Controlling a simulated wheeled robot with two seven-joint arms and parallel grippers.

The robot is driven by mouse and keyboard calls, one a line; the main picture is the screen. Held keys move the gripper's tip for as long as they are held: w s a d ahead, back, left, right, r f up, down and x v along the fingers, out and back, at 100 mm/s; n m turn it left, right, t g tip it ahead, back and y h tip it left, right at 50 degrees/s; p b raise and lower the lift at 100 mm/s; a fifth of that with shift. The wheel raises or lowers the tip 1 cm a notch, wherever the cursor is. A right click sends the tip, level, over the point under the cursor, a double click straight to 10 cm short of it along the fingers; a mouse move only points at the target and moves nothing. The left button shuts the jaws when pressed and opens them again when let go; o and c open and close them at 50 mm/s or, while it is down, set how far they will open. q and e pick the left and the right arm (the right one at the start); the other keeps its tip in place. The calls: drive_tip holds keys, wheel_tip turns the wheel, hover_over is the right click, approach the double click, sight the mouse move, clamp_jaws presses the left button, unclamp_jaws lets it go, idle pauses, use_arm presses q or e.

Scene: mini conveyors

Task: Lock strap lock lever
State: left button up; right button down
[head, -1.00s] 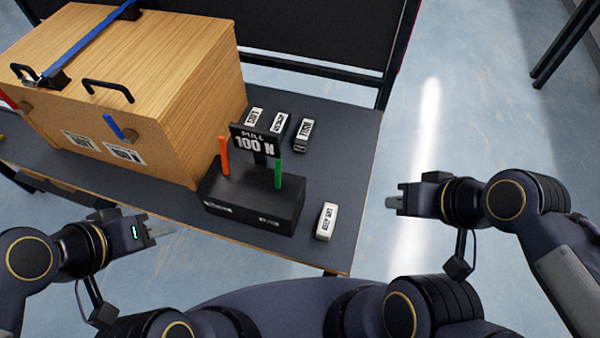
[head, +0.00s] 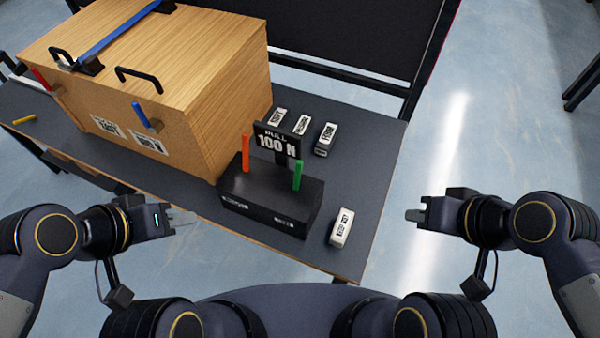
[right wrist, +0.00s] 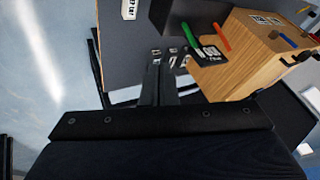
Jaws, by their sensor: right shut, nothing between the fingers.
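A blue strap (head: 118,30) lies across the top of the wooden box (head: 215,95), with a black fitting (head: 90,66) at its near end. I cannot tell which lever is the strap lock lever. A red lever (head: 42,79) and a blue lever (head: 140,115) stick out from the box's front side. An orange lever (head: 246,152) and a green lever (head: 298,175) stand on a black block. My left gripper (head: 186,217) is in front of the table, apart from everything; its jaw state is unclear. My right gripper (head: 412,215) is shut and empty, right of the table.
The black block (head: 262,205) carries a "PULL 100 N" sign (head: 276,142). Several small white-labelled blocks lie on the dark table (head: 362,150), one (head: 342,228) near its front right edge. Open floor (head: 500,120) lies to the right.

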sight(298, 176)
drive_tip(key=w+a+f+m+g+y+b, duration=0.1)
drive_tip(key=w+a+f+y+b, duration=0.1)
drive_tip(key=w+f+y+b, duration=0.5)
drive_tip(key=w+a+f+m+g+y+b, duration=0.1)
drive_tip(key=w+a+f+m+y+b, duration=0.1)
drive_tip(key=w+f+y+b, duration=0.5)
drive_tip(key=w+f+b, duration=0.5)
drive_tip(key=w+f, duration=0.6)
drive_tip(key=w, duration=0.4)
drive_tip(key=shift+a+f, duration=0.35)
drive_tip(key=shift+a, duration=0.05)
drive_tip(key=shift+y, duration=0.3)
drive_tip(key=a, duration=0.3)
drive_tip(key=a+r, duration=0.1)
drive_tip(key=a, duration=0.3)
drive_tip(key=s+a, duration=0.1)
drive_tip(key=a, duration=0.3)
drive_tip(key=shift+r, duration=0.25)
drive_tip(key=shift+s+a+r, duration=0.1)
drive_tip(key=shift+s+a, duration=0.1)
drive_tip(key=shift+s, duration=0.25)
